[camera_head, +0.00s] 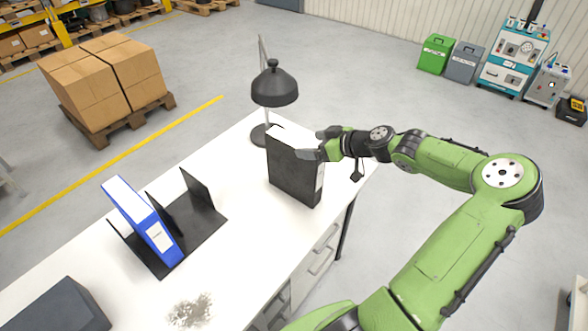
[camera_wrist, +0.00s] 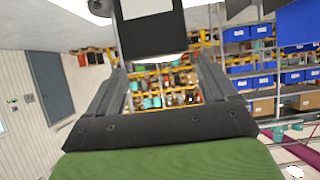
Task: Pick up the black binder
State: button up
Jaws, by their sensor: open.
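The black binder (camera_head: 294,174) stands upright on the white table (camera_head: 240,215) in the head view, near its far right corner. Its white page edges show on top and a pale label shows on its right side. My gripper (camera_head: 321,144) is at the binder's upper right edge, with its fingers apart. In the wrist view the dark binder with its white label (camera_wrist: 150,38) is at the top of the picture, ahead of my gripper (camera_wrist: 160,68) and between the lines of its two fingers. I cannot tell whether a finger touches it.
A black lamp (camera_head: 274,88) stands just behind the binder. A blue binder (camera_head: 146,222) leans in a black rack (camera_head: 206,217) to the left. A dark grey box (camera_head: 62,308) is at the front left. The table between rack and black binder is clear.

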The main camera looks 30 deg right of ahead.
aim_at(298, 143)
jog(key=x, duration=0.6)
jog(key=shift+a+r, duration=0.15)
jog(key=shift+s, duration=0.1)
jog(key=shift+c, duration=0.8)
jog(key=shift+r, duration=0.1)
grip_shut()
